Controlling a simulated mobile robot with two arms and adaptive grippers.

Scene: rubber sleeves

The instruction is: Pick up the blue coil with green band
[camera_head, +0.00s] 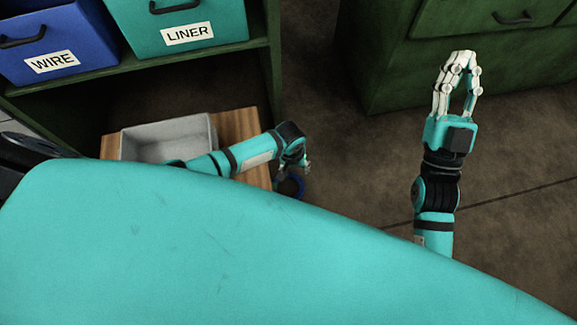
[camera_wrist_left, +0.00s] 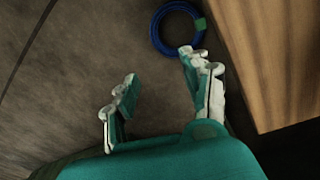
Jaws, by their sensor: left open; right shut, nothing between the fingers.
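A blue coil (camera_wrist_left: 157,33) with a green band (camera_wrist_left: 199,24) lies on the floor beside a wooden block in the left wrist view. In the head view the coil (camera_head: 292,186) is partly hidden by my left gripper. My left gripper (camera_wrist_left: 158,68) is open and empty, with its fingertips just short of the coil; the right-hand finger appears near the coil's lower edge. I cannot tell whether it touches. The left gripper also shows in the head view (camera_head: 299,168). My right gripper (camera_head: 462,58) is shut and empty, raised over open floor at the right.
A grey bin (camera_head: 168,137) stands on a wooden surface (camera_head: 237,125) left of the coil. A green shelf (camera_head: 200,57) holds a blue WIRE box (camera_head: 55,40) and a teal LINER box (camera_head: 180,27). A green cabinet (camera_head: 390,75) stands at the back. Brown floor (camera_head: 350,150) between my arms is clear.

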